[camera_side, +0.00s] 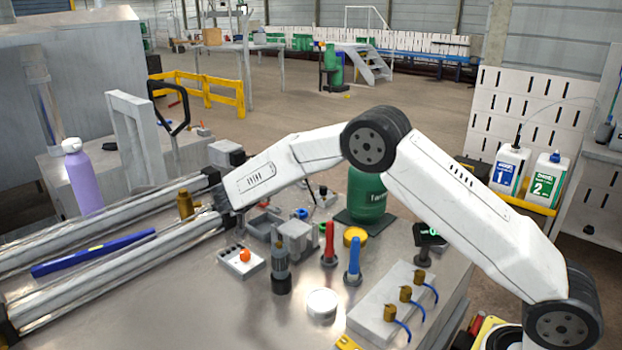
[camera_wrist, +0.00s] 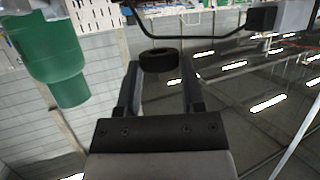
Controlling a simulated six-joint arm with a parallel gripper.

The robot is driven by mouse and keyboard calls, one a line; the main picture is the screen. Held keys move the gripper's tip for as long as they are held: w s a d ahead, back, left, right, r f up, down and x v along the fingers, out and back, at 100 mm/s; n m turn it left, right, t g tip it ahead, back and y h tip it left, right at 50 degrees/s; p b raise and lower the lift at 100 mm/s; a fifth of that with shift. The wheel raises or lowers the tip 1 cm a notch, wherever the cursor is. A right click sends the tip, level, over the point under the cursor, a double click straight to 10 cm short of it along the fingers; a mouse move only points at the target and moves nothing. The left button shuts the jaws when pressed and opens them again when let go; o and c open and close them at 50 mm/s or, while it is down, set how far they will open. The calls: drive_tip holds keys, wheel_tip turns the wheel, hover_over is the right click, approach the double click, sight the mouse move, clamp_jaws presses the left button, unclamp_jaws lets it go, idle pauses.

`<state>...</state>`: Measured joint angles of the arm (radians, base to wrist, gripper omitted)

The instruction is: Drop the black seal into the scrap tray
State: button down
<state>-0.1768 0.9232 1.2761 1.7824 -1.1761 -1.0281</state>
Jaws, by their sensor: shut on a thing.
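The black seal (camera_wrist: 159,60), a dark ring, is held between the two fingertips of my gripper (camera_wrist: 160,72) in the wrist view. In the side view my gripper (camera_side: 214,191) is at the left end of the arm, by the end of the metal rails; the seal cannot be made out there. A grey open tray (camera_side: 262,224) sits on the bench right of and below the gripper. I cannot tell which of these is the scrap tray.
A brass fitting (camera_side: 185,205) is close to the gripper by the rails (camera_side: 110,268). A grey-black bottle (camera_side: 281,270), red tool (camera_side: 329,245), blue tool (camera_side: 353,262), white round container (camera_side: 322,304) and green cylinder (camera_side: 367,198) crowd the bench.

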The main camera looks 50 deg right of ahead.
drive_tip(key=shift+f, duration=1.35)
drive_tip(key=shift+c, duration=0.6)
unclamp_jaws()
drive_tip(key=shift+r, duration=0.1)
drive_tip(key=s+a+r, duration=0.1)
drive_tip(key=s+r, duration=1.1)
drive_tip(key=s, duration=0.2)
drive_tip(key=shift+r, duration=0.4)
